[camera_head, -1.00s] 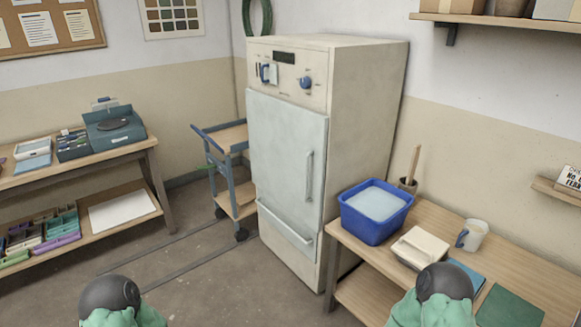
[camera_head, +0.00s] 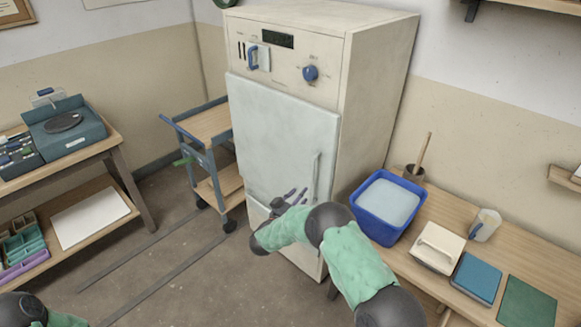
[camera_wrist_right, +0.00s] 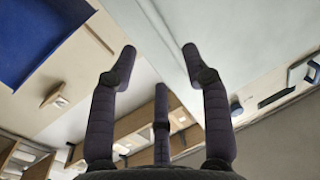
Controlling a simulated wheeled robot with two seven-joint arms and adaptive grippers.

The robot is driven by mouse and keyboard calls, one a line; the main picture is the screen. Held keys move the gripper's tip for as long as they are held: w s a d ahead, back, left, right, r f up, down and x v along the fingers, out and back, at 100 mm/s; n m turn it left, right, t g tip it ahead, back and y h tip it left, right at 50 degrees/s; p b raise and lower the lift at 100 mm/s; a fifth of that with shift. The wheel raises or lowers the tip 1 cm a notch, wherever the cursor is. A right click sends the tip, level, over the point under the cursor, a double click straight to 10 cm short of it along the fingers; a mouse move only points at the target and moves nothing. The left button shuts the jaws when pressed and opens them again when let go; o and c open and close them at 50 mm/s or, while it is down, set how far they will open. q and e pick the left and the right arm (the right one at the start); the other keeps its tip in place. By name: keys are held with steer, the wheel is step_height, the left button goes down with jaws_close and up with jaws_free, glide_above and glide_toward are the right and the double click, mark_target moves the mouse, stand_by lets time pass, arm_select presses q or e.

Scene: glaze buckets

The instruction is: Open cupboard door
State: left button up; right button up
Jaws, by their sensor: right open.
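The tall cream cupboard (camera_head: 385,110) stands in the middle of the head view. Its pale door (camera_head: 280,130) looks closed, with an upright bar handle (camera_head: 316,178) near its right edge. My right gripper (camera_head: 292,196) is in front of the lower door, left of the handle in the picture and apparently apart from it. In the right wrist view, its fingers (camera_wrist_right: 158,58) are spread and empty, with the pale door (camera_wrist_right: 235,35) beyond. I cannot clearly make out the handle there. My left gripper is out of view; only part of that arm shows at bottom left.
A wooden bench (camera_head: 433,210) with a blue tub (camera_head: 388,207) stands right of the cupboard, close to my right arm. A blue trolley (camera_head: 207,150) stands left of the cupboard. The floor (camera_head: 180,265) in front of the trolley is mostly clear.

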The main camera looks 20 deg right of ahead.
mark_target(312, 179)
steer(key=b+x, duration=0.1)
steer(key=x, duration=0.2)
steer(key=b+x, duration=0.1)
steer(key=x, duration=0.2)
steer(key=b+x, duration=0.1)
steer(key=x, duration=0.3)
steer(key=shift+s+r, duration=0.1)
steer(key=shift+r, duration=0.2)
steer(key=shift+w+d+r, duration=0.1)
steer(key=shift+w+d, duration=0.15)
steer(key=shift+d, duration=0.2)
jaws_close()
